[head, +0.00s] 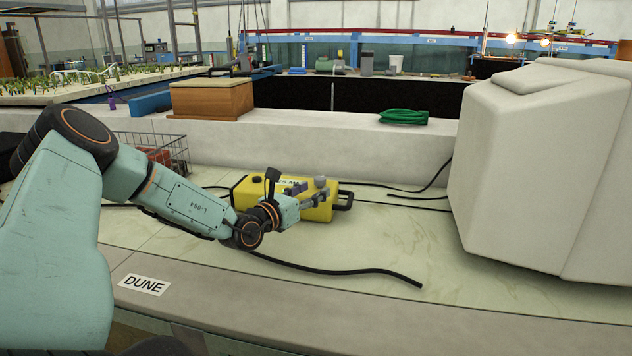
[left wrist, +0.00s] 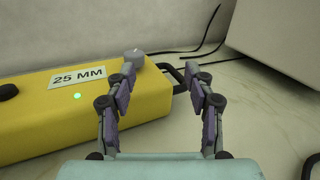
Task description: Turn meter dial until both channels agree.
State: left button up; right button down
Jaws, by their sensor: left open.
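The yellow meter box (head: 250,190) lies on the pale bench top in the head view. In the left wrist view the meter (left wrist: 50,125) shows a "25 MM" label, a lit green lamp and a black round part at its left. A grey dial (left wrist: 134,58) stands on its top near the right end; it also shows in the head view (head: 320,182). My left gripper (left wrist: 160,75) is open and empty, its left finger overlapping the dial's lower edge in the picture. I cannot tell whether they touch. No channel readings are legible. My right gripper is not in view.
A black cable (head: 350,270) lies across the bench in front of the meter. A large pale block (head: 540,170) stands at the right. A wire basket (head: 160,150) is behind my left arm. A green hose coil (head: 403,117) lies on the back ledge. Bench right of the meter is mostly clear.

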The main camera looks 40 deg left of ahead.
aim_at(316, 180)
pick_arm(q)
jog(key=a+y, duration=0.1)
jog(key=a+f+y+b, duration=0.1)
jog(key=a, duration=0.1)
jog(key=shift+w+n+y, duration=0.1)
jog(key=shift+n+y, duration=0.2)
jog(key=shift+n, duration=0.1)
jog(key=b+x, duration=0.3)
jog(key=x, duration=0.2)
jog(key=shift+w+f, duration=0.1)
jog(key=shift+f, duration=0.05)
jog(key=shift+w+a+b, duration=0.2)
jog(key=shift+w+b, duration=0.25)
jog(key=shift+w, duration=0.2)
grip_shut()
jog(key=shift+a, duration=0.1)
